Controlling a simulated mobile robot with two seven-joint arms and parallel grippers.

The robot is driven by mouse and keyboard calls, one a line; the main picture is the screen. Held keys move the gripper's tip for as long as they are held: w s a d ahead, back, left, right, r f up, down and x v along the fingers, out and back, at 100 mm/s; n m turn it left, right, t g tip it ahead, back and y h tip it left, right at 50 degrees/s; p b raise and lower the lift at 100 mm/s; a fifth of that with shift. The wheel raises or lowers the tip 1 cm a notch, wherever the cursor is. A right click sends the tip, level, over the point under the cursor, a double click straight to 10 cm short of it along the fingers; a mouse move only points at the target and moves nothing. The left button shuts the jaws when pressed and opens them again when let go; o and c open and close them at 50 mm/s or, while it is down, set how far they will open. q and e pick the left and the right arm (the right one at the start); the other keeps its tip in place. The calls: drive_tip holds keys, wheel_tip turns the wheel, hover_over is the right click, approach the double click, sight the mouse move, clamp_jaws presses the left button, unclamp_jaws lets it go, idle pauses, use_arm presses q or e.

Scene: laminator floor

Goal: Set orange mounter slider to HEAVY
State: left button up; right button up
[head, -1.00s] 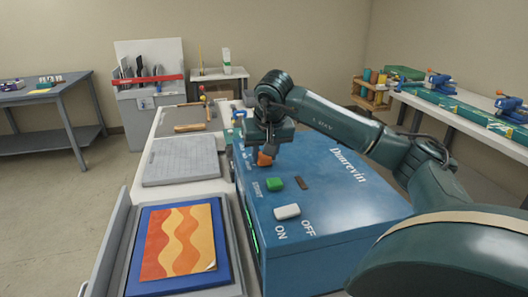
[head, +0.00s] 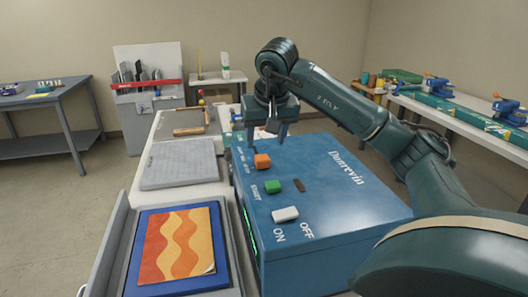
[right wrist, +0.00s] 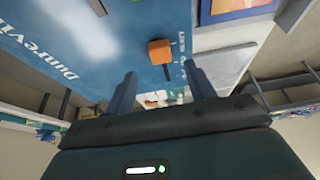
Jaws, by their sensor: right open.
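The blue mounter (head: 330,190) has an orange slider knob (head: 262,161) on its top, beyond the green START button (head: 272,186). In the right wrist view the orange slider (right wrist: 160,52) stands at the near end of a dark slot, beside a small label that seems to read HEAVY. The other labels are too small to read surely. My right gripper (head: 267,142) is open and empty, above and behind the knob, apart from it. In the right wrist view its two fingers (right wrist: 160,71) point toward the knob with a clear gap. My left gripper is not in view.
A white ON/OFF switch (head: 285,214) sits near the mounter's front. A tray with an orange wavy print (head: 178,243) lies at front left. A grey board (head: 180,163) lies behind it. A bench with blue clamps (head: 505,107) stands at right.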

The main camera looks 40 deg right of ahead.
drive_tip(key=v, duration=0.6)
drive_tip(key=shift+s+f, duration=0.1)
idle(0.4)
